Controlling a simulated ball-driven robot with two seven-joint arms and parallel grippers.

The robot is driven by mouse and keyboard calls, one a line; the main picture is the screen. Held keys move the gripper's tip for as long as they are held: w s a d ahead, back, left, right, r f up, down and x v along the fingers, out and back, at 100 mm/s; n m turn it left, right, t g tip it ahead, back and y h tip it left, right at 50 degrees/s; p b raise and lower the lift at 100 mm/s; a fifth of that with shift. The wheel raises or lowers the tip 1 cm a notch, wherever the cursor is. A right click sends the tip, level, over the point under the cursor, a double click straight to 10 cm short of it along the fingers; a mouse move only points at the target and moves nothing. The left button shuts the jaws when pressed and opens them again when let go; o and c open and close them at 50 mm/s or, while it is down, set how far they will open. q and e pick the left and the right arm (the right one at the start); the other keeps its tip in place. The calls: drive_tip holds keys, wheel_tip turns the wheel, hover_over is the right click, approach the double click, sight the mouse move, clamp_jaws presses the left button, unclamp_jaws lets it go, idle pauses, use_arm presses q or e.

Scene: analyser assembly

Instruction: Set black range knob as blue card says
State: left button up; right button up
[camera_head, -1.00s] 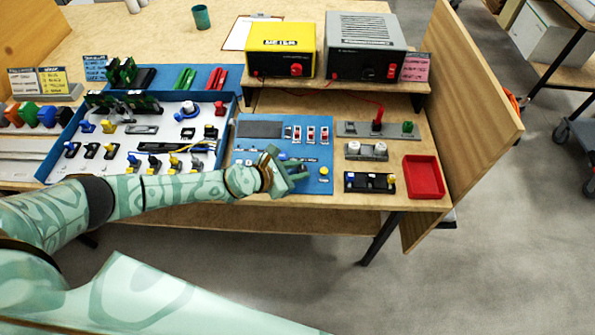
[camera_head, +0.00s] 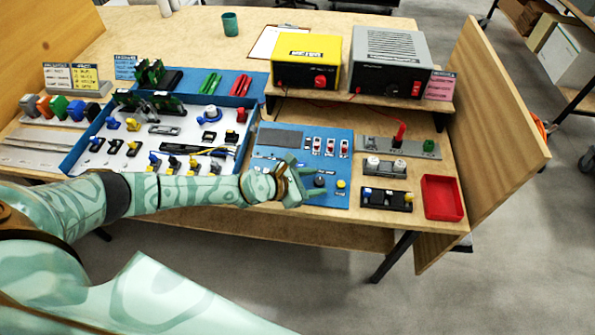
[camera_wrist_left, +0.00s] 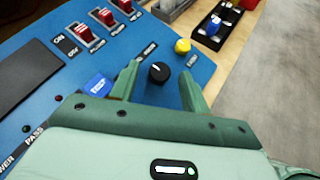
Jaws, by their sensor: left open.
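The black range knob (camera_wrist_left: 159,72) sits on the blue panel (camera_wrist_left: 213,70) and shows between the fingers of my left gripper (camera_wrist_left: 160,82) in the left wrist view. The fingers are open, one on each side of the knob, with gaps to it. In the head view the knob (camera_head: 320,181) is just right of my left gripper (camera_head: 303,181). The blue card (camera_head: 125,67) stands at the back left; its text is too small to read. A yellow button (camera_wrist_left: 183,46) is beside the knob. My right gripper is not in view.
Red rocker switches (camera_head: 317,145) are on the panel behind the gripper. A black switch block (camera_head: 387,198) and a red tray (camera_head: 442,197) lie to the right. A white-floored blue tray (camera_head: 68,164) with parts lies left. Yellow (camera_head: 306,59) and grey (camera_head: 392,61) boxes stand behind.

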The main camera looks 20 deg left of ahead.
use_arm(q)
drive_tip(key=p+v, duration=0.2)
drive_tip(key=v, duration=0.6)
drive_tip(key=shift+s+a+r, duration=0.1)
drive_tip(key=shift+a+r, duration=0.05)
drive_tip(key=shift+r, duration=0.05)
drive_tip(key=v, duration=0.7)
drive_tip(key=shift+s, duration=0.2)
